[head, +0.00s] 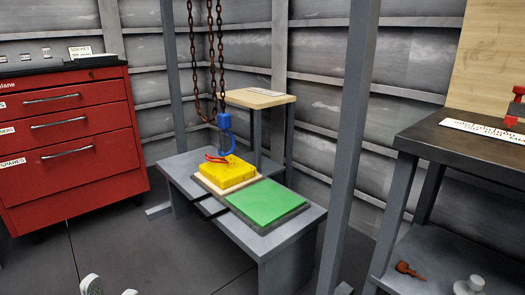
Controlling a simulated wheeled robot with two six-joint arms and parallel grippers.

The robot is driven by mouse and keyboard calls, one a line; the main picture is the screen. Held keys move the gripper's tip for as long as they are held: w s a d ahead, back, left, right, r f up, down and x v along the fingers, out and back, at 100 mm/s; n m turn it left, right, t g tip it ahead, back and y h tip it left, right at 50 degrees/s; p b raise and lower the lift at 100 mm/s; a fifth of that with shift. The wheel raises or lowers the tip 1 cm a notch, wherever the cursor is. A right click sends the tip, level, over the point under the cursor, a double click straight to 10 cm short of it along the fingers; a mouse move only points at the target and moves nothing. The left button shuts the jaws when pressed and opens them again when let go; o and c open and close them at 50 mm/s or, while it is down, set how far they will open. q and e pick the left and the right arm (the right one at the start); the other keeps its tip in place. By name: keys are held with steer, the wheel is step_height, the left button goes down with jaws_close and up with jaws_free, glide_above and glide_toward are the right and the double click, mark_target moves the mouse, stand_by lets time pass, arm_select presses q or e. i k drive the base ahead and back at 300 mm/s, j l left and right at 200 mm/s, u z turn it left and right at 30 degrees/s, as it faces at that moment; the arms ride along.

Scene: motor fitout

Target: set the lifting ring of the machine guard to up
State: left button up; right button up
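The machine guard appears as a yellow block (228,175) on a pale board on the low grey bench, in the middle of the head view. A red lifting ring (216,158) shows at its top left and looks low and tilted, not upright; its exact angle is too small to tell. A blue hook (228,133) hangs just above the guard; I cannot tell whether it touches the ring. Neither gripper can be made out. Two small pale parts at the bottom left edge may be mine.
Rusty chains (212,60) hang above the bench (185,165). A green pad (265,200) lies right of the guard. A grey post (350,150) stands to the right, near a dark workbench (450,145). A red drawer cabinet (65,150) stands left. Open floor (150,250) lies in front.

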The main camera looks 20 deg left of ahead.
mark_target(208, 156)
steer(key=i+j+z, duration=0.2)
steer(key=j, duration=0.2)
steer(key=i+j+z, duration=0.15)
steer(key=j, duration=0.25)
steer(key=i+j+z, duration=0.2)
steer(key=j, duration=0.25)
steer(key=j+z, duration=0.15)
steer(key=j, duration=0.3)
steer(key=j+z, duration=0.2)
steer(key=j, duration=0.25)
steer(key=i+j, duration=0.1)
steer(key=j, duration=0.6)
steer(key=i+j, duration=0.1)
steer(key=j, duration=1.25)
steer(key=i+j, duration=0.15)
steer(key=j, duration=0.55)
steer(key=l+z, duration=0.05)
